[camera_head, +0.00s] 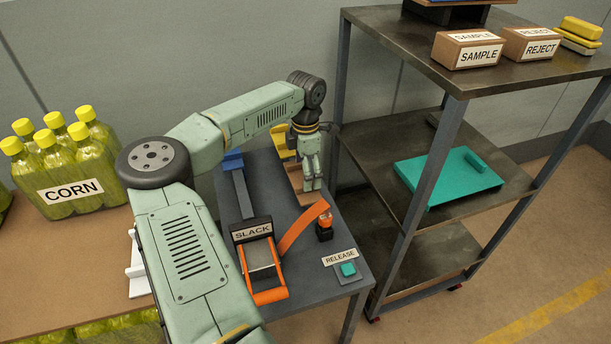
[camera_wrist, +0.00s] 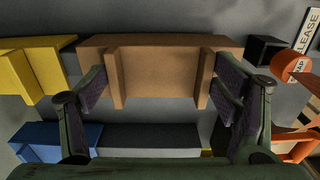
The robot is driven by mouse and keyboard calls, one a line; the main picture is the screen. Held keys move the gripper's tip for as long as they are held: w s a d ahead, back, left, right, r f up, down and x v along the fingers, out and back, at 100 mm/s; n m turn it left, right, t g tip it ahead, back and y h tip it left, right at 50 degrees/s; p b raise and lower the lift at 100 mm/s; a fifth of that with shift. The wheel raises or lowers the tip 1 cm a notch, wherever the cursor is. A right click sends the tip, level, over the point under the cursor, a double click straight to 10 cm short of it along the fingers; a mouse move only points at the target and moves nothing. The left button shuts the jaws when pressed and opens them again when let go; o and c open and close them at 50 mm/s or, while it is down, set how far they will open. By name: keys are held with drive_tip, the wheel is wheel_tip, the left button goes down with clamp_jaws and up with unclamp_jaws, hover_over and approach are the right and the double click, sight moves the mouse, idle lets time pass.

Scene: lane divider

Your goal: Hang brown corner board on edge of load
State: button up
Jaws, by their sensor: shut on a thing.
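The brown corner board (camera_head: 295,179) is at the far right part of the dark grey table in the head view. It fills the upper middle of the wrist view (camera_wrist: 160,72), with two upright ribs on its face. My gripper (camera_head: 312,183) points down over it. In the wrist view my gripper's fingers (camera_wrist: 160,85) press on the outer sides of the ribs, shut on the board. The load (camera_head: 75,190), yellow-capped green bottles labelled CORN, stands on a brown sheet at left. My arm hides part of the load's near edge.
A yellow corner board (camera_head: 284,141) and a blue one (camera_head: 232,161) lie beside the brown one. A white corner piece (camera_head: 136,268) is at the brown sheet's edge. The orange SLACK ratchet (camera_head: 262,265), its strap and the RELEASE button (camera_head: 347,269) are nearer. A metal shelf (camera_head: 455,105) stands right.

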wheel_tip(320, 180, up, 10)
drive_tip(key=b, duration=0.2)
drive_tip(key=shift+f, duration=0.15)
